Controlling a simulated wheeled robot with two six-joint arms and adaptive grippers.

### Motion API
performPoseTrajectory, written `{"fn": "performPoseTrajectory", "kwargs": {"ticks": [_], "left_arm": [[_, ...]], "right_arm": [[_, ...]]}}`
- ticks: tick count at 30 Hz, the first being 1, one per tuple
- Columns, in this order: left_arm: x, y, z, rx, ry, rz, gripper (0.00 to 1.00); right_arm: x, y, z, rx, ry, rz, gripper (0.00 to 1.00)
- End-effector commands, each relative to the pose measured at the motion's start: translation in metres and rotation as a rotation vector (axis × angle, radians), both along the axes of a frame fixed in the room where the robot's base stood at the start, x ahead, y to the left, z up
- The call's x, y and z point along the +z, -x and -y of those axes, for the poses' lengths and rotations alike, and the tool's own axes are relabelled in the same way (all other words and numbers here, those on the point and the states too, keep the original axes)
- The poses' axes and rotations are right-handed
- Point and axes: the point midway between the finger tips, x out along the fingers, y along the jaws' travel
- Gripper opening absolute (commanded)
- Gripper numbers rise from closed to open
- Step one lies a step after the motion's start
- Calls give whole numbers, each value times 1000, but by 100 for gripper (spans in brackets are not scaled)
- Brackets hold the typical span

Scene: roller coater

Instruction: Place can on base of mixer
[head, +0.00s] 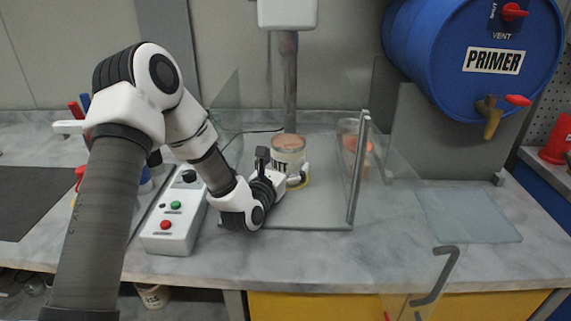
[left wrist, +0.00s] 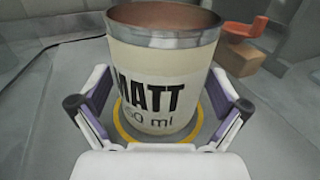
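The can (head: 288,147) is pale with a metal rim, dark lettering and brownish contents. It stands upright on the mixer base (head: 315,212), below the mixer's white head (head: 288,12). In the left wrist view the can (left wrist: 165,75) stands inside a yellow ring (left wrist: 125,128) marked on the base. My left gripper (head: 285,182) is low at the can's front, with one finger on each side of it. In the left wrist view its fingers (left wrist: 165,108) are spread, with small gaps to the can's sides. My right gripper is not in view.
A clear panel with a grey edge bar (head: 357,168) stands right of the can. A control box (head: 173,222) with red and green buttons is at left. A blue primer drum (head: 470,55) is at the back right. The worktop (head: 400,255) at front right is mostly clear.

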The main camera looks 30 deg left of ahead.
Motion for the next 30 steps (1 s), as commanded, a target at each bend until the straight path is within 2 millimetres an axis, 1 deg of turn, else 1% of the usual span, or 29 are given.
{"fn": "performPoseTrajectory", "kwargs": {"ticks": [6, 10, 12, 14, 21, 24, 27, 30], "left_arm": [[1, 0, 0, 0, 0, 1, 100], [6, 1, 0, 0, 0, 1, 100], [2, 13, 2, 0, 2, -1, 100], [2, 26, 4, 1, 4, 0, 100], [2, 89, 14, 1, 7, 0, 100], [6, 107, 17, -1, 3, -4, 100], [5, 116, 19, 0, 1, -1, 100], [4, 119, 19, 0, -1, 1, 100]], "right_arm": [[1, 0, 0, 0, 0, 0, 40], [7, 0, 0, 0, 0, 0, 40], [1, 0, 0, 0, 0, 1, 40], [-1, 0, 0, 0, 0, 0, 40], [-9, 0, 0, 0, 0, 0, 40], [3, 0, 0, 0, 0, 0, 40], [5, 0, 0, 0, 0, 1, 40], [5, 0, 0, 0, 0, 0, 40]]}}
